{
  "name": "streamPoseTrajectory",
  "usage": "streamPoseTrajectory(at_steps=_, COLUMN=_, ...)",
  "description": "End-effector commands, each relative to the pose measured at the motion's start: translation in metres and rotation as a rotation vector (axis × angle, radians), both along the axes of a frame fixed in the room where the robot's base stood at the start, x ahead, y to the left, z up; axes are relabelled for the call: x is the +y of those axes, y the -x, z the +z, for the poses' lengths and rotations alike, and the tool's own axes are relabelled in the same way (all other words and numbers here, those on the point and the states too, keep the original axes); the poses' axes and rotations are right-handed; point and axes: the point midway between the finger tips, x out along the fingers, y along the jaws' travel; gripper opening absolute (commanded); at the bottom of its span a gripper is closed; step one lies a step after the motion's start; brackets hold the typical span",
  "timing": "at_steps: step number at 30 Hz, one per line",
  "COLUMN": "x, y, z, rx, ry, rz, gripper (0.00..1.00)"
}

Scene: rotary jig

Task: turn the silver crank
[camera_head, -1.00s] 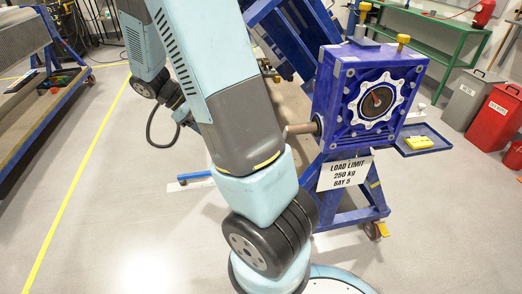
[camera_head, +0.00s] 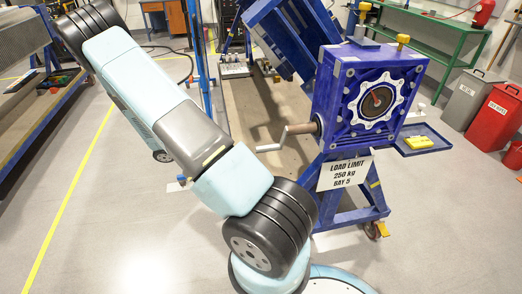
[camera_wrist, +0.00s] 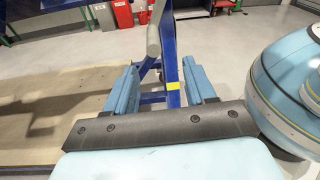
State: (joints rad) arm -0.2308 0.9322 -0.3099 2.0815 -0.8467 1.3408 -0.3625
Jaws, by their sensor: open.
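The silver crank (camera_head: 287,132) sticks out to the left of the blue gearbox (camera_head: 340,100) in the head view. Its arm drops from the brown shaft to a grip (camera_head: 268,148) pointing left. In the wrist view a pale grey bar, which looks like the crank (camera_wrist: 154,40), lies beyond the fingertips, near the middle of the gap. My gripper (camera_wrist: 160,68) is open, with its two blue fingers apart and nothing between them. The head view does not show my gripper; my arm reaches to the upper left there.
The blue stand carries a load limit sign (camera_head: 345,173) and a side tray (camera_head: 425,140) with a yellow item. A blue tilted frame (camera_head: 285,35) stands behind. A bench (camera_head: 30,100) is at left. The grey floor at front left is clear.

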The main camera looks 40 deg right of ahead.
Motion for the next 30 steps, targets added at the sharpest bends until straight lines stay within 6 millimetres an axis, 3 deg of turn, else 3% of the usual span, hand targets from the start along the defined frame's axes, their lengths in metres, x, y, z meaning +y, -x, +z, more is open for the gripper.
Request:
streamPoseTrajectory(at_steps=7, x=-0.01, y=-0.001, z=-0.026, rx=0.117, ry=0.055, rz=0.054, gripper=0.55)
streamPoseTrajectory(at_steps=17, x=-0.025, y=0.007, z=-0.031, rx=0.145, ry=0.069, rz=0.066, gripper=0.55)
streamPoseTrajectory(at_steps=30, x=-0.089, y=0.046, z=-0.031, rx=0.144, ry=0.068, rz=0.066, gripper=0.55)
